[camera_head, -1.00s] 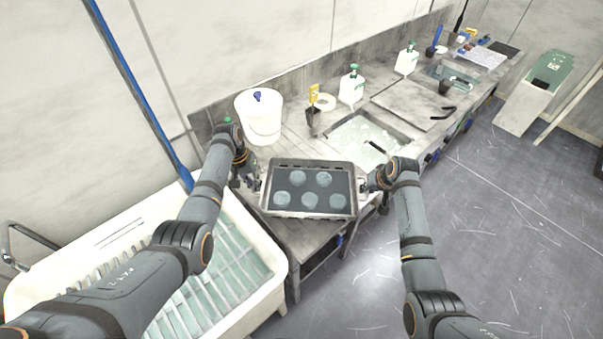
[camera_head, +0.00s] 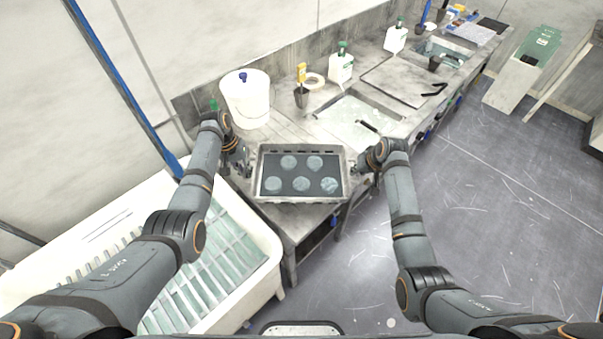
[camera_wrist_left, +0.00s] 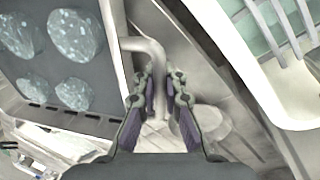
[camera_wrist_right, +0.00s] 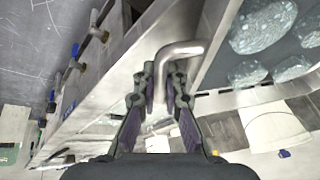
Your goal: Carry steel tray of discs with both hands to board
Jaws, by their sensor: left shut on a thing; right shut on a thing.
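The steel tray (camera_head: 346,186) holds several round speckled grey discs (camera_head: 301,184) on a dark base. It is between my two grippers, over the near end of the steel bench in the head view. My left gripper (camera_head: 246,170) is shut on the tray's left handle, a bent bar (camera_wrist_left: 150,52) in the left wrist view. My right gripper (camera_head: 356,168) is shut on the right handle, a bent bar (camera_wrist_right: 180,50) in the right wrist view. The tray looks roughly level. I cannot tell whether its underside touches the bench.
A white bucket (camera_head: 246,100) stands behind the tray. A dark cup (camera_head: 301,97), a tape roll (camera_head: 314,81) and a white bottle (camera_head: 341,68) stand along the bench. A sink basin (camera_head: 350,120) lies to the right. A white slatted tub (camera_head: 262,240) is at lower left. Floor at right is clear.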

